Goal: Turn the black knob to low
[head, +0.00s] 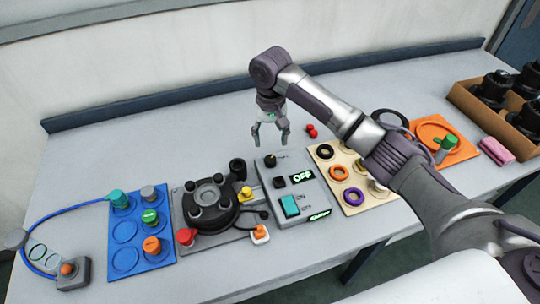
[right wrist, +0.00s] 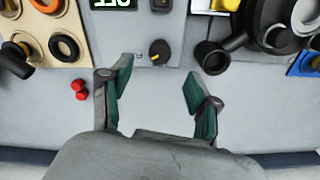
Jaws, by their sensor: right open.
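The black knob (head: 270,161) is round and sits near the back edge of a grey control box (head: 296,213). In the right wrist view the knob (right wrist: 160,50) shows a small yellow-orange mark, with a small label beside it on the panel. My right gripper (head: 271,139) is open and empty, behind and above the knob, not touching it. In the right wrist view its two fingers (right wrist: 155,92) are spread, with the knob ahead, beyond the fingertips. Any "low" marking is too small to read. My left gripper is not in view.
The box also has a lit OFF display (head: 302,176), a black square part (head: 279,182) and a teal switch (head: 290,206). A black valve plate (head: 213,200) stands left, a beige ring board (head: 327,150) right. Two small red pieces (head: 311,131) lie behind. The table behind the box is mostly clear.

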